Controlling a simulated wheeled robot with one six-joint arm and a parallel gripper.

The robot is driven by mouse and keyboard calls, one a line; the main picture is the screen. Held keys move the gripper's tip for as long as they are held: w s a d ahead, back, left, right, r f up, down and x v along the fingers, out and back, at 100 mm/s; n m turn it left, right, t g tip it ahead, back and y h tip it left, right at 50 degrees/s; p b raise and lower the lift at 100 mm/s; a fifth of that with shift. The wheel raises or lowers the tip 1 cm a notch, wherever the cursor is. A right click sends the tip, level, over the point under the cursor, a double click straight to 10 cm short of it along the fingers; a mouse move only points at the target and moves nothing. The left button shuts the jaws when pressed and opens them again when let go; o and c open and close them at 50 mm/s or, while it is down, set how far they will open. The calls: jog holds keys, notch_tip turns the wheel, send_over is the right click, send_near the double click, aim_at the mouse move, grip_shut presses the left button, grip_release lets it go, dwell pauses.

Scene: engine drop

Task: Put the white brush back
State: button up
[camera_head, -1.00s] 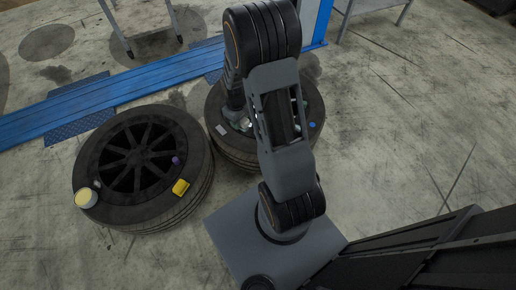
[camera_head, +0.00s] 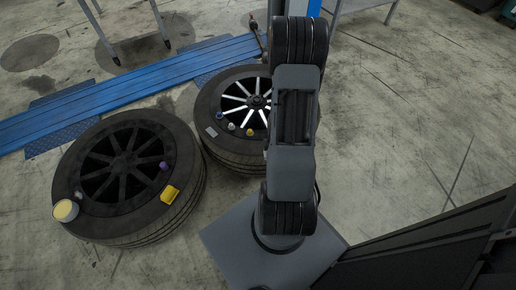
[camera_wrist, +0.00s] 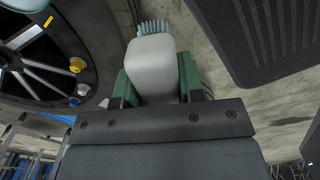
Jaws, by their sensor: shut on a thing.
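The white brush (camera_wrist: 154,68) is in the wrist view, with a pale block-shaped body and light blue bristles (camera_wrist: 153,27) at its far end. My gripper (camera_wrist: 157,80) is shut on it, with a green finger on each side of its body. The brush is held above the floor, beside a wheel with silver spokes. In the head view I cannot make out the brush.
The silver-spoked wheel (camera_head: 216,92) lies flat with several small items on its tyre. A dark-spoked wheel (camera_head: 85,143) to its left carries a yellow block (camera_head: 170,194), a purple piece (camera_head: 163,166) and a cream-topped tub (camera_head: 65,210). A blue rail (camera_head: 110,95) runs behind.

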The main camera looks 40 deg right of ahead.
jog(key=shift+w, duration=0.1)
jog(key=w+d+f+b, duration=0.1)
jog(key=w+f+b, duration=0.3)
jog(key=w, duration=0.4)
jog(key=b, duration=0.2)
send_over(258, 148)
jog(key=f, duration=0.5)
jog(key=shift+s+a+f, duration=0.1)
jog(key=shift+s+f, duration=0.05)
jog(key=shift+s, duration=0.1)
jog(key=shift+w+f, duration=0.15)
jog(key=shift+f, duration=0.1)
jog(key=shift+w+f+b, duration=0.15)
jog(key=shift+f+b, duration=0.95)
jog(key=shift+f, duration=0.3)
jog(key=shift+f, duration=0.1)
jog(key=shift+f, duration=0.15)
jog(key=o, duration=0.9)
jog(key=shift+o, duration=0.2)
